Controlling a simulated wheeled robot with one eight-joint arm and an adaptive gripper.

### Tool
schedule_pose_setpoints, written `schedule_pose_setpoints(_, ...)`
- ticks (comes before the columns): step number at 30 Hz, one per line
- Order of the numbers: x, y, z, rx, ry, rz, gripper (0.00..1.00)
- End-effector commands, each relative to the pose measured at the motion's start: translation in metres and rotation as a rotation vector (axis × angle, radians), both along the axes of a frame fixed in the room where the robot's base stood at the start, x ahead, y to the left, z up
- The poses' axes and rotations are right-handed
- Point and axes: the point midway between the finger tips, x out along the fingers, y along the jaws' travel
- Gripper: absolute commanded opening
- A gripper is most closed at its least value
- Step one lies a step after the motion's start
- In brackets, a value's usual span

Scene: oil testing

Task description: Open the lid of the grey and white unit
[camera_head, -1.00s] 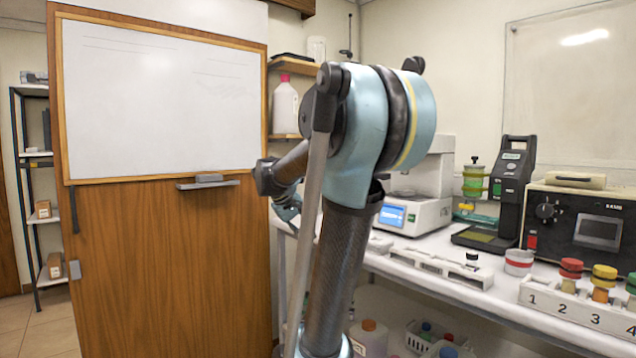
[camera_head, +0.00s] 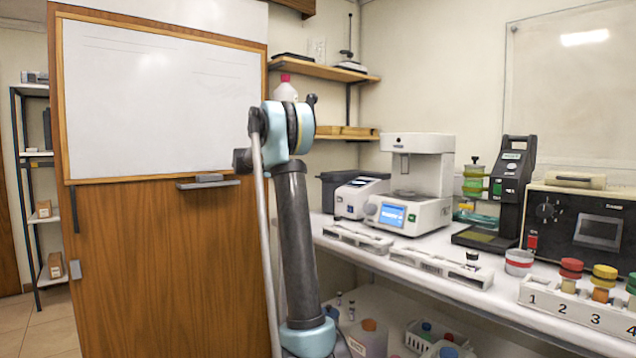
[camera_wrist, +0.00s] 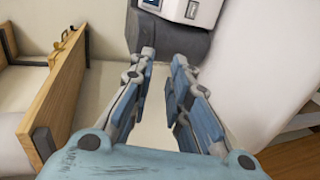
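A small grey and white unit (camera_head: 358,197) stands on the bench at the back, left of the taller white instrument. It has a small dark screen on its front and a dark grey box-like part behind it on the left. In the wrist view a white casing (camera_wrist: 196,10) with a dark label and a dark grey body (camera_wrist: 178,42) show beyond the fingertips; they appear to be this unit. My gripper (camera_wrist: 164,62) is open, with an empty gap between its fingers, apparently short of the grey body. In the head view my gripper is hidden.
The taller white instrument (camera_head: 415,180) with a blue screen stands right of the unit. A low white rack (camera_head: 357,238) lies along the bench's front edge. Wooden shelves (camera_head: 330,70) hang above. A wooden panel (camera_wrist: 60,85) with a brass-coloured fitting is at left in the wrist view.

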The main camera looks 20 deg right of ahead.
Motion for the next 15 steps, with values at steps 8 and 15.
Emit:
schedule_pose_setpoints(8,0.034,0.000,0.005,-0.071,-0.003,0.007,0.17)
schedule_pose_setpoints(15,0.042,-0.023,0.000,-0.073,-0.004,0.006,0.17)
